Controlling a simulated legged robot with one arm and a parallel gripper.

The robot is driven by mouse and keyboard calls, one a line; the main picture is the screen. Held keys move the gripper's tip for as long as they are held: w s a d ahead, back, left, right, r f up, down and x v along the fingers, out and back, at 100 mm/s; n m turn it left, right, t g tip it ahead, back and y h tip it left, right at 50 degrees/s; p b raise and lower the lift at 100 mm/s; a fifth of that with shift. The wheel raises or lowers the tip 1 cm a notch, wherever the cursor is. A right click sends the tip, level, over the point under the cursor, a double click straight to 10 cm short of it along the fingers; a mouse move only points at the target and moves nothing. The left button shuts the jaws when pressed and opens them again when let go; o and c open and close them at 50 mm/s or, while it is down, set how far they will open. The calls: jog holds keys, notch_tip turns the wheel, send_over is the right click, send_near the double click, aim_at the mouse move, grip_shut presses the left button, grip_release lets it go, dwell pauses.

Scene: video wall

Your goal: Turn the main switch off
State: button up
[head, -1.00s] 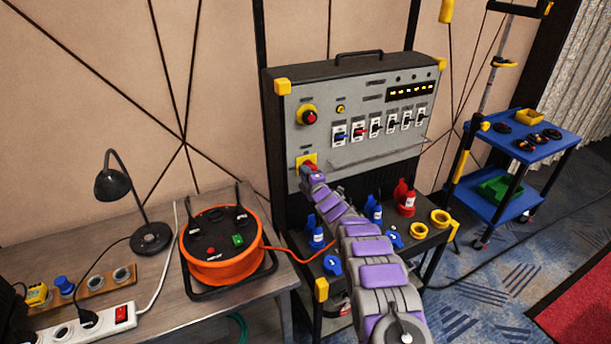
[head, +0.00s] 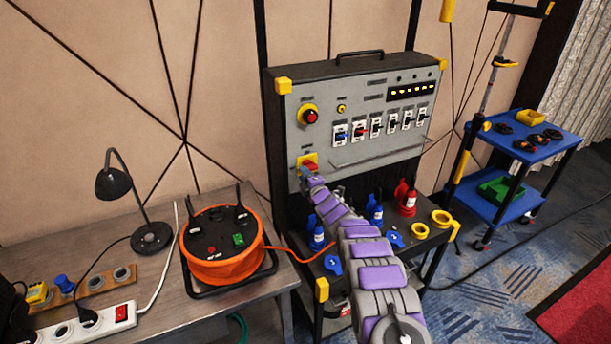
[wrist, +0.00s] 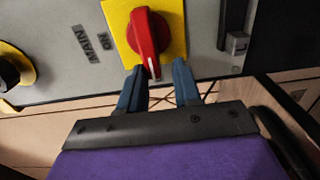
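The main switch (wrist: 149,38) is a red rotary knob on a yellow plate, beside the labels MAIN and ON in the wrist view. In the head view, the switch (head: 309,161) is at the lower left of the grey panel, partly hidden by my gripper (head: 306,175). In the wrist view my gripper (wrist: 160,72) is open, with two blue fingers apart. The near end of the knob's handle reaches the gap between the fingertips, closer to the left finger. I cannot tell whether that finger touches it.
The panel (head: 354,155) also carries a red push button (head: 309,116), a row of breakers (head: 377,128) and lit yellow lamps (head: 410,91). A ledge juts out right of the switch. An orange cable reel (head: 222,262) stands on the left table.

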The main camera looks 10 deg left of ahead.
jog(key=shift+o, duration=0.9)
jog(key=shift+r, duration=0.1)
jog(key=p+v, duration=0.3)
jog(key=v, duration=1.4)
